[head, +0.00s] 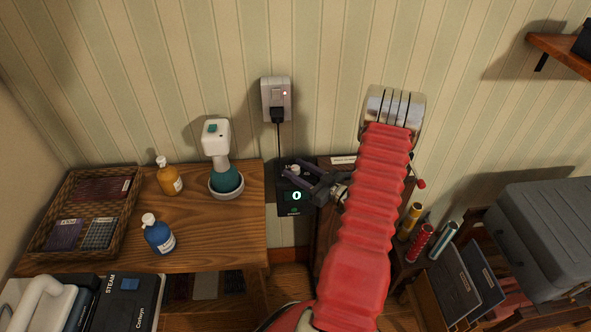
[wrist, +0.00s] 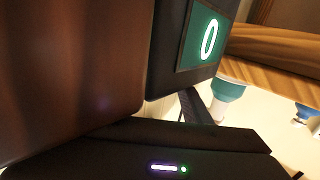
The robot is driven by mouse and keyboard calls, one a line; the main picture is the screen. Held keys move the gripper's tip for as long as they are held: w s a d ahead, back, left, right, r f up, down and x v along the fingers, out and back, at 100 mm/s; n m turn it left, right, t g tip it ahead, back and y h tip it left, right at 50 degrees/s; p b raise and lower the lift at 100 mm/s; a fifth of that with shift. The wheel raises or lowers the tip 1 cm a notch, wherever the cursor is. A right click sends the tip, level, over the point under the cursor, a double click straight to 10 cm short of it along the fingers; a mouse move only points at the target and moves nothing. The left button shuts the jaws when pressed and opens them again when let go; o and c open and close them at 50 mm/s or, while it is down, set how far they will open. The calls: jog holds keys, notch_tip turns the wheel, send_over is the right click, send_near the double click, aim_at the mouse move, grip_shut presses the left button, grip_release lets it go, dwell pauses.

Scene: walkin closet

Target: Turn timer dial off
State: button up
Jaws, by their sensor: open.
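The timer (head: 286,207) is a black box on the wall below the outlet, with a lit green display reading 0. A small pale knob, apparently its dial (head: 294,169), shows near its top between my gripper's fingers. My gripper (head: 300,181) is open in front of the timer, its dark fingers reaching left across its upper part. Whether a finger touches the dial cannot be told. In the wrist view the timer's display (wrist: 207,37) is close and tilted, also reading 0; the dial cannot be made out there. A dark finger shows below the timer.
A wall outlet (head: 276,98) with a plug and hanging cord is above the timer. A wooden table (head: 205,250) at left holds bottles (head: 160,236), a white-and-teal device (head: 217,140) and a wicker tray (head: 128,225). At right are several cylinders (head: 420,240) and a grey case (head: 550,235).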

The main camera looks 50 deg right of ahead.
jog(key=s+d, duration=0.1)
jog(key=s, duration=1.1)
jog(key=shift+s, duration=0.35)
